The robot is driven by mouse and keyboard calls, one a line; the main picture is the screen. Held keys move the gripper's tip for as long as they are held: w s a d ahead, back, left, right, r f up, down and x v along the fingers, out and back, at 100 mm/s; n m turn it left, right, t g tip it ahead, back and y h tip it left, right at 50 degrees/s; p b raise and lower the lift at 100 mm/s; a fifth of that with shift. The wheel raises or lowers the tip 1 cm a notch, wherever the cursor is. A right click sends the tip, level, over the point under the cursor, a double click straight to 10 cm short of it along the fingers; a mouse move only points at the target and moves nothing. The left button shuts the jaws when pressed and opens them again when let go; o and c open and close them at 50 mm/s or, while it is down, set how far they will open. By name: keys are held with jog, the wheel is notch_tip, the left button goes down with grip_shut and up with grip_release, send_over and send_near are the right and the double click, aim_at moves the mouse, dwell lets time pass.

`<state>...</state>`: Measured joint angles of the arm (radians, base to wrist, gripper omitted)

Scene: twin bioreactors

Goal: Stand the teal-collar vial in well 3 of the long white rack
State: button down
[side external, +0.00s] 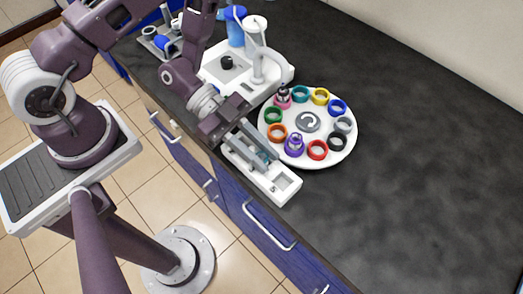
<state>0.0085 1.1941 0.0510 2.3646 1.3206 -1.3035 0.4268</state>
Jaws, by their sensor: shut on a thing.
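The long white rack (287,193) lies along the front edge of the dark counter. A square well shows at its near right end; its other wells are mostly hidden under my gripper. My gripper (266,160) reaches down over the middle of the rack and is shut on the teal-collar vial (263,156). Only a small teal and glassy part of the vial shows between the fingers. It looks roughly upright, at or just above the rack; I cannot tell whether its base is inside a well, or which well.
A round white carousel (318,160) with several coloured rings stands right beside the rack. Vials stand in its pink ring (283,98) and purple ring (294,145); the teal ring (300,94) is empty. A white bioreactor stand (275,75) is behind. The counter's right side is clear.

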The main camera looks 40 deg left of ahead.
jog(key=c, duration=1.2)
grip_release()
jog(key=shift+c, duration=0.2)
